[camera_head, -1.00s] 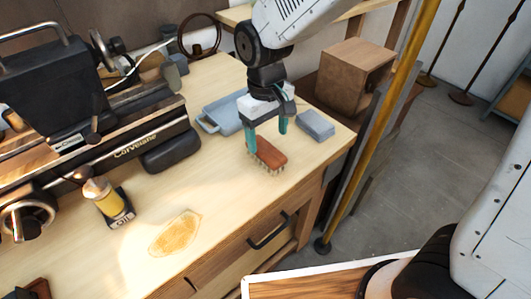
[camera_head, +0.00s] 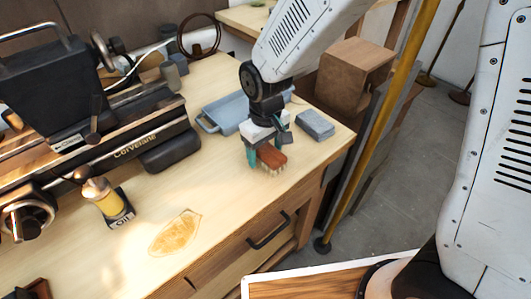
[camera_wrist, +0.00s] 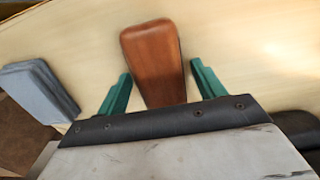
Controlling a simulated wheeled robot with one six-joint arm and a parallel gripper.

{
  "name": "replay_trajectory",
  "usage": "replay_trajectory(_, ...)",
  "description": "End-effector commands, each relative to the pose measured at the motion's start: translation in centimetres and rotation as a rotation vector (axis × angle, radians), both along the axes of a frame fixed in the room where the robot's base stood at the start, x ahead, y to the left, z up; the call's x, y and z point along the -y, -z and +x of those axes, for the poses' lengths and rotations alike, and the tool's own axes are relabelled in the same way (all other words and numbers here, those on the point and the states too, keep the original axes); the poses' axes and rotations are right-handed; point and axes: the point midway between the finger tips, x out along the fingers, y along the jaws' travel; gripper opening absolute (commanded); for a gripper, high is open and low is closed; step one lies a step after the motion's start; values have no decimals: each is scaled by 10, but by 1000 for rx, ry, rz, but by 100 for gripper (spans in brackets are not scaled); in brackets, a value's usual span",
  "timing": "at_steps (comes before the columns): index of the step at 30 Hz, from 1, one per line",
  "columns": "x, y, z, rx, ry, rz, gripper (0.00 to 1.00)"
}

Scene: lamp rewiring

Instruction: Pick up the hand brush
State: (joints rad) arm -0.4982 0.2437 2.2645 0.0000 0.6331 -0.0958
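The hand brush (camera_head: 272,158) has a reddish-brown wooden back and pale bristles. It lies on the workbench near its front right edge. My gripper (camera_head: 262,158) is down at the brush, with green fingers. In the wrist view, the brush (camera_wrist: 152,62) lies between the two open fingers of my gripper (camera_wrist: 158,90), with a gap on each side. The near end of the brush is hidden behind the gripper body.
A blue-grey tray (camera_head: 208,125) is behind the gripper, and a stack of grey-blue cloths or pads (camera_head: 316,124) is to its right. A black lathe (camera_head: 140,135) and a yellow oil container (camera_head: 108,202) stand left. The bench (camera_head: 215,185) is clear in front, with a stain (camera_head: 175,232).

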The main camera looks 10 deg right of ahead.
Motion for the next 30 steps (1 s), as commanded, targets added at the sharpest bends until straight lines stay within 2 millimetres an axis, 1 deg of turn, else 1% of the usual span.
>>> replay_trajectory(1, 0, 0, 0, 0, 0, 0, 53)
replay_trajectory(4, 0, 0, 0, 0, 0, 0, 25)
replay_trajectory(5, 0, 0, 0, 0, 0, 0, 22)
replay_trajectory(7, 0, 0, 0, 0, 0, 0, 22)
replay_trajectory(8, 0, 0, 0, 0, 0, 0, 18)
replay_trajectory(17, 0, -4, 0, 1, 1, 1, 18)
replay_trajectory(23, 1, -18, 1, 2, 2, 1, 18)
replay_trajectory(28, 2, -38, 1, 3, 4, 2, 18)
replay_trajectory(30, 5, -37, -4, 0, 3, 0, 18)
